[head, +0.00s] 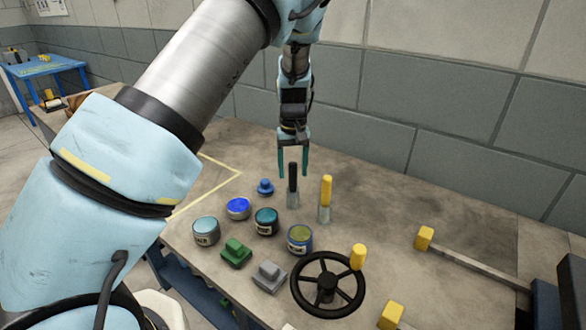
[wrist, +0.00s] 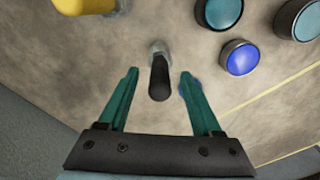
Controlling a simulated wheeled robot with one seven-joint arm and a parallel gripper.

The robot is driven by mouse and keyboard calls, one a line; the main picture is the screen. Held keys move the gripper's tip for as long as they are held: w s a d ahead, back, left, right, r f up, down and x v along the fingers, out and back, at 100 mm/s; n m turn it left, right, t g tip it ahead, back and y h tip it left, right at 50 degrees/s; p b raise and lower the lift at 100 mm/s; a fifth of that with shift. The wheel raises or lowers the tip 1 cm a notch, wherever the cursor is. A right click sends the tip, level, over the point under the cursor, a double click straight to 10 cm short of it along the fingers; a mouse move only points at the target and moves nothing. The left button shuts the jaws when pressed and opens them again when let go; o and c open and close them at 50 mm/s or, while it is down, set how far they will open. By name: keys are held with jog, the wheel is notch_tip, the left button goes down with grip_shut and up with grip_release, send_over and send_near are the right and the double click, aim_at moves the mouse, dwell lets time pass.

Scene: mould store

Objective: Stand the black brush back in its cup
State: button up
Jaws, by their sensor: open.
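The black brush (head: 292,178) stands upright in a small grey metal cup (head: 292,201) on the worktop, black handle up. In the wrist view the black handle (wrist: 159,82) points up toward the camera, with the grey cup (wrist: 158,47) partly hidden beneath it. My gripper (head: 294,175) is open above the cup, its two teal fingers pointing down. The handle's top shows between the fingertips in both views, with a gap on each side. In the wrist view my gripper (wrist: 160,73) has nothing clamped.
A yellow-handled tool (head: 326,190) stands in a similar holder just right of the brush. A wall rises behind the worktop.

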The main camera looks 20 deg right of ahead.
notch_tip(320, 180, up, 11)
jog(key=shift+f+b, duration=0.1)
jog(key=shift+b, duration=0.9)
dwell(0.4)
